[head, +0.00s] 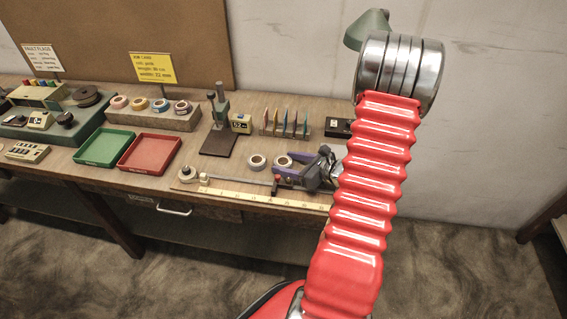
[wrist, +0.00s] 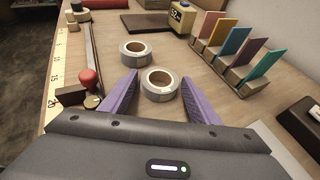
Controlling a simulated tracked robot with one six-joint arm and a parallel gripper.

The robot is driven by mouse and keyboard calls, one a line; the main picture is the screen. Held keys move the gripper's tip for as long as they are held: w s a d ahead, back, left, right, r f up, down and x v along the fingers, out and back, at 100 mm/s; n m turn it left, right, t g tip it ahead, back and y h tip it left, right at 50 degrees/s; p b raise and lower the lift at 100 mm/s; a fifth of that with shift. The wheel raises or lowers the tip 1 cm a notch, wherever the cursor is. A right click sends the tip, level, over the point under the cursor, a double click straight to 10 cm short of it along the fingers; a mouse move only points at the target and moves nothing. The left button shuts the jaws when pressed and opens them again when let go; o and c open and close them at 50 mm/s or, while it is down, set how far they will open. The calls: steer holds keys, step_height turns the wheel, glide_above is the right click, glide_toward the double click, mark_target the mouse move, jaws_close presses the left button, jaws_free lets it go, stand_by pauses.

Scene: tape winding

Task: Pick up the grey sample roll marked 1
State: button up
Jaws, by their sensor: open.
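Two grey rolls with pale cores lie flat on the bench. The nearer roll (wrist: 160,96) sits between the tips of my gripper's purple fingers, with a gap on each side. The other roll (wrist: 134,61) lies just beyond it, up and left in the wrist view, outside the fingers. No number is readable on either roll, so I cannot tell which is marked 1. My gripper (wrist: 159,82) is open and holds nothing. In the head view my gripper (head: 284,168) is low over the bench, at the right-hand roll (head: 281,166); the other roll (head: 257,166) is left of it.
A ruler (wrist: 53,87) and a rod with a red knob (wrist: 88,79) run along the left in the wrist view. A rack of coloured cards (wrist: 232,72) stands to the right. A yellow block (wrist: 181,19) and dark plate (wrist: 147,23) lie beyond the rolls.

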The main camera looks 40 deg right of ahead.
steer(key=shift+c, duration=0.3)
steer(key=c, duration=0.7)
steer(key=shift+r, duration=0.15)
steer(key=shift+c, duration=0.2)
step_height(320, 180, up, 10)
stand_by(0.4)
stand_by(0.5)
